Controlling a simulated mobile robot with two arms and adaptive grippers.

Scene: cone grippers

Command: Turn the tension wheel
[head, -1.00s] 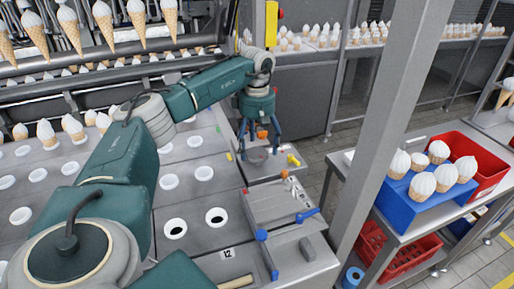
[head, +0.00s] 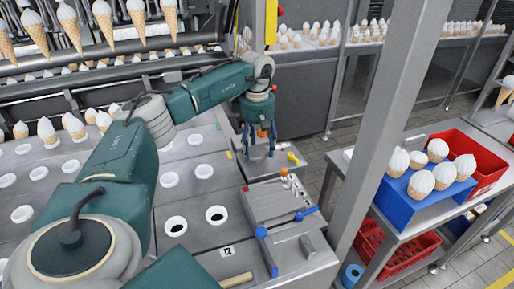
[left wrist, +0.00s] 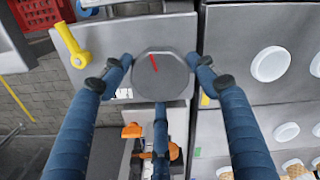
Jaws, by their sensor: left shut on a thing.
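The tension wheel (left wrist: 160,77) is a grey, many-sided knob with a short red mark on its face, pointing toward the top and slightly left in the left wrist view. In the head view the wheel (head: 259,153) sits on the machine's metal side plate, partly hidden by my fingers. My left gripper (head: 259,150) comes down on it from above. My right gripper is not in view.
A yellow handle (left wrist: 68,42) stands beside the wheel. A panel with blue-knobbed levers (head: 262,233) lies nearer. A grey post (head: 383,120) rises to the right. A blue box (head: 408,205) with several cones and a red crate (head: 490,158) stand on a side table.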

